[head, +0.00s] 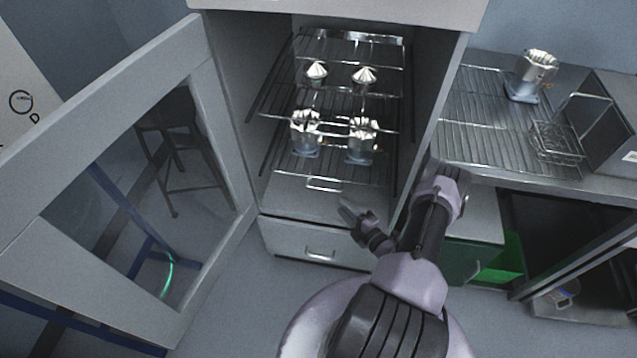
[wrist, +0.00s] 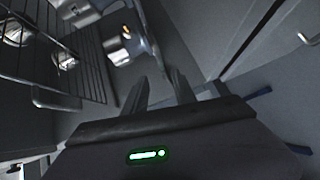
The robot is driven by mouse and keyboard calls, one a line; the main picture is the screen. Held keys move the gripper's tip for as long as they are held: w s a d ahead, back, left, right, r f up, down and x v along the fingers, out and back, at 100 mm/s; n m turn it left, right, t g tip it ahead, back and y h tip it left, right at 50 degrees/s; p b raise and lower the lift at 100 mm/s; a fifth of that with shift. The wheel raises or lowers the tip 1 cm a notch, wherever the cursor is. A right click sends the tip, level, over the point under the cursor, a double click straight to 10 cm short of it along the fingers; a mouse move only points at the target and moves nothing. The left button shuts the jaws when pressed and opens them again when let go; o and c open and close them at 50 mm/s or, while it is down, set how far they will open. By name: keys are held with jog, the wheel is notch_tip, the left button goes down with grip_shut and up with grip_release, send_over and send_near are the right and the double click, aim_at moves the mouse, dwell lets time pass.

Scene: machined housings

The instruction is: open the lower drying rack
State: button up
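The lower drying rack (head: 330,173) is a wire shelf in the open cabinet, with a small bar handle (head: 323,184) at its front edge. Two machined housings (head: 305,133) (head: 362,140) stand upright on a wire rack in the cabinet. My gripper (head: 347,213) is in front of the cabinet, below and right of the handle, apart from it. In the wrist view my gripper (wrist: 157,82) shows two fingers with a gap and nothing between them. Wire rack bars (wrist: 60,50) and a bar handle (wrist: 55,98) show at the left there.
The cabinet door (head: 190,120) stands open at the left. A drawer (head: 315,243) with its own handle is below the racks. An upper rack (head: 335,48) is above. At the right, a bench rack (head: 490,110) holds another housing (head: 533,75). A green bin (head: 508,262) is under the bench.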

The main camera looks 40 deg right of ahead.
jog(key=w+f+b, duration=0.2)
jog(key=w+b, duration=0.2)
jog(key=w, duration=1)
jog(key=shift+w+d, duration=0.3)
jog(key=shift+d, duration=0.1)
jog(key=shift+f, duration=0.1)
jog(key=shift+c, duration=0.2)
grip_shut()
jog(key=shift+s+a, duration=0.1)
